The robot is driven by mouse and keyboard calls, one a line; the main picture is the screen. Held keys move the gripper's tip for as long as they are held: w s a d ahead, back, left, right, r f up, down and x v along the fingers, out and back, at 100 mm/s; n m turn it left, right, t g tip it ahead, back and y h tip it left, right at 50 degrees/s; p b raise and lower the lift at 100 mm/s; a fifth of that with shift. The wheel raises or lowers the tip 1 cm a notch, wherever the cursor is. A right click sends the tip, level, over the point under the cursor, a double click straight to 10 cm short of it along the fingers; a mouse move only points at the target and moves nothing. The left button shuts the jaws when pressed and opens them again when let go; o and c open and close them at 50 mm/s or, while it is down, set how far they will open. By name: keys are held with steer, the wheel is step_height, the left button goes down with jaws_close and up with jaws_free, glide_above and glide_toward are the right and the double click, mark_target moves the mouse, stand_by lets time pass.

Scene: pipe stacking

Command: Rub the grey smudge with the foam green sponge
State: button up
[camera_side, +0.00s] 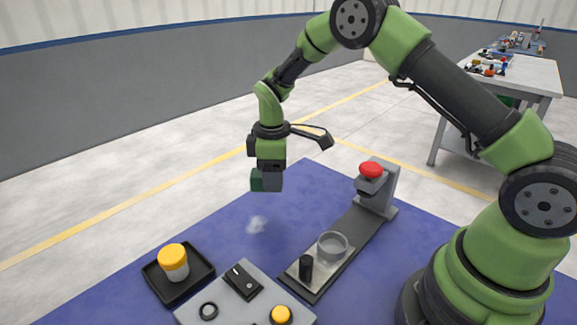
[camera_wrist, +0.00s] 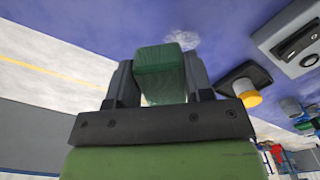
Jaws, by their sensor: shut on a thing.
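The green sponge (camera_wrist: 160,62) is a dark green block between the two fingers of my gripper (camera_wrist: 158,80) in the wrist view. In the side view my gripper (camera_side: 267,180) is shut on the sponge (camera_side: 256,181), whose green side shows at the left of the fingers. It hangs above the blue mat, apart from it. The grey smudge (camera_side: 256,224) is a pale, cloudy patch on the mat, below and slightly left of the gripper. In the wrist view the smudge (camera_wrist: 182,40) shows just beyond the sponge, which partly hides it.
A black tray (camera_side: 153,284) with a yellow-lidded jar (camera_side: 173,262) stands at the front left. A grey panel (camera_side: 215,315) with a switch and yellow button is in front. A dark strip (camera_side: 345,236) with a glass ring and red-button stand lies right. The mat (camera_side: 306,205) around the smudge is clear.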

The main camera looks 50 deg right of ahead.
mark_target(274, 217)
steer(key=shift+a+f+n, duration=0.1)
steer(key=shift+a+n, duration=0.2)
steer(key=shift+a, duration=0.1)
steer(key=shift+f, duration=3.4)
steer(key=shift+a+f, duration=0.15)
steer(key=shift+f, duration=0.3)
steer(key=shift+c, duration=0.3)
steer(key=shift+a+f, duration=0.1)
steer(key=shift+a, duration=3.45)
steer(key=shift+d, duration=3.8)
steer(key=shift+a+r, duration=0.1)
steer(key=shift+r, duration=4)
